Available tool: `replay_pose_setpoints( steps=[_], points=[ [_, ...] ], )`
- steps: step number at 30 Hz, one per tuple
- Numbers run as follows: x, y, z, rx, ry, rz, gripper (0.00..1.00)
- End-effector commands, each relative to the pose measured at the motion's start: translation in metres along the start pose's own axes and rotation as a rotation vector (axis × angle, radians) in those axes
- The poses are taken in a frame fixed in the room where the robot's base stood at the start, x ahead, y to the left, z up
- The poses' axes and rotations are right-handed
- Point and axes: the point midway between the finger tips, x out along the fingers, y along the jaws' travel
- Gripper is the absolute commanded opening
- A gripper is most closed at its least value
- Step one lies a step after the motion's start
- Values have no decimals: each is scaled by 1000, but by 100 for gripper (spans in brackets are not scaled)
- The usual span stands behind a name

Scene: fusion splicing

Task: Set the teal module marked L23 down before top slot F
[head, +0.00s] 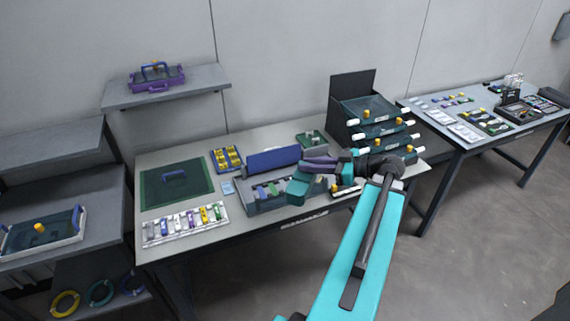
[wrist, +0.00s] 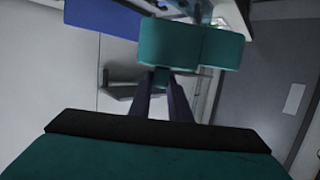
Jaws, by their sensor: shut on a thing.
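My gripper (head: 314,167) is shut on a teal module (head: 298,189), held in front of and above the right part of the grey splicing unit (head: 263,205) with the raised blue lid (head: 272,160). In the wrist view my dark purple fingers (wrist: 161,92) reach to the teal module (wrist: 180,46), which shows as two joined teal blocks. The marking L23 cannot be read. The arm and module hide part of the unit's right side. No slot letter is legible, so I cannot tell which is top slot F.
A rack (head: 365,85) with several sloped trays stands right of the unit, close to my wrist. A white tray of coloured modules (head: 186,225), a green mat (head: 153,195) and a yellow-filled blue tray (head: 228,158) lie to the left. A second table (head: 470,146) is at right.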

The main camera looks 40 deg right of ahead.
Motion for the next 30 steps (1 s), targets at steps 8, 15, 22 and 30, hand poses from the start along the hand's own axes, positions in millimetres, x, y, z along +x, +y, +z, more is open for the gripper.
replay_pose_setpoints(
  steps=[8,15,22,30],
  points=[
    [25,26,-6,-1,2,-4,0],
    [49,50,-9,-1,1,-4,0],
    [72,73,-12,-1,1,-3,0],
    [96,95,-15,-1,1,-4,0]
  ],
)
